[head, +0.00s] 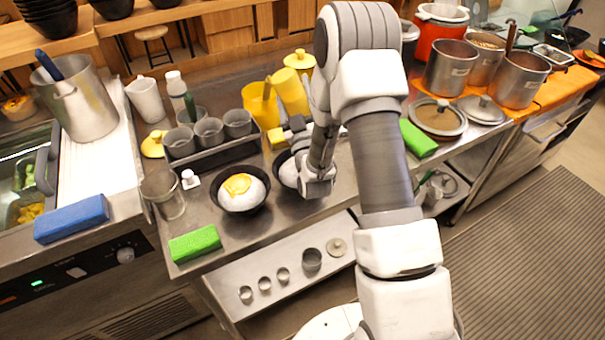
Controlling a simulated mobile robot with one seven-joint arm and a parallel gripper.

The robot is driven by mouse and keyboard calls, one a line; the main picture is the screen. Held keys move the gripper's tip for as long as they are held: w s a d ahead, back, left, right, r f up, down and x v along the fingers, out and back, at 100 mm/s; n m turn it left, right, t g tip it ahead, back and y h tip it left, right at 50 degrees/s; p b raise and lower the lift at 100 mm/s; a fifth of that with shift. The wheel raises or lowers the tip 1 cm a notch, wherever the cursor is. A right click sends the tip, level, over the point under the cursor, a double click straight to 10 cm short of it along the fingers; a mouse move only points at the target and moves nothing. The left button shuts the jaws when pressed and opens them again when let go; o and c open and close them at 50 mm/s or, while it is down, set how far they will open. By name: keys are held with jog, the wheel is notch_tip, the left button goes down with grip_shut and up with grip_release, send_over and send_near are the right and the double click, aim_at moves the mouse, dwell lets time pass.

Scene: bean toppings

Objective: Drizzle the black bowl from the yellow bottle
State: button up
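A black bowl (264,207) with white contents and a yellow-orange topping stands near the counter's front edge. A second black bowl (281,176) is to its right, mostly hidden by my wrist. A yellow bottle-like container (291,93) leans beside my forearm, and a more upright yellow container (262,108) is just left of it. My gripper (287,135) is above and behind the second bowl, beside a small yellow piece (276,138). My wrist hides part of the gripper, and I cannot tell whether its fingers hold anything.
A dark rack with metal cups (208,132) stands behind the first bowl. A clear glass (163,194) and a green sponge (195,244) are to the left. Another green block (418,139) and large metal pots (450,68) are right of my arm. A lower shelf holds small cups.

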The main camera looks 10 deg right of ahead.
jog(key=shift+b, duration=0.35)
jog(key=shift+w+a+r+n+y+b, duration=0.2)
jog(key=shift+a+n+y+b, duration=0.25)
jog(key=shift+y+b, duration=0.65)
jog(key=a+n+y+b, duration=0.1)
jog(key=b, duration=0.1)
jog(key=r+n+y+b, duration=0.1)
jog(key=y+b, duration=0.1)
jog(key=b, duration=0.1)
jog(key=s+a+r+n+g+y+b, duration=0.1)
jog(key=y+b, duration=0.1)
jog(key=shift+s+a+r, duration=0.1)
jog(key=shift+a+r, duration=0.05)
jog(key=shift+a, duration=0.2)
jog(key=s+a+f+n+g+y+b, duration=0.1)
jog(key=s+y+b, duration=0.1)
jog(key=b, duration=0.2)
jog(key=s+a+f+n+g+y+b, duration=0.1)
jog(key=a+y+b, duration=0.1)
jog(key=b, duration=0.2)
jog(key=shift+s+a+f, duration=0.15)
jog(key=shift+s+a, duration=0.05)
jog(key=shift+s, duration=0.15)
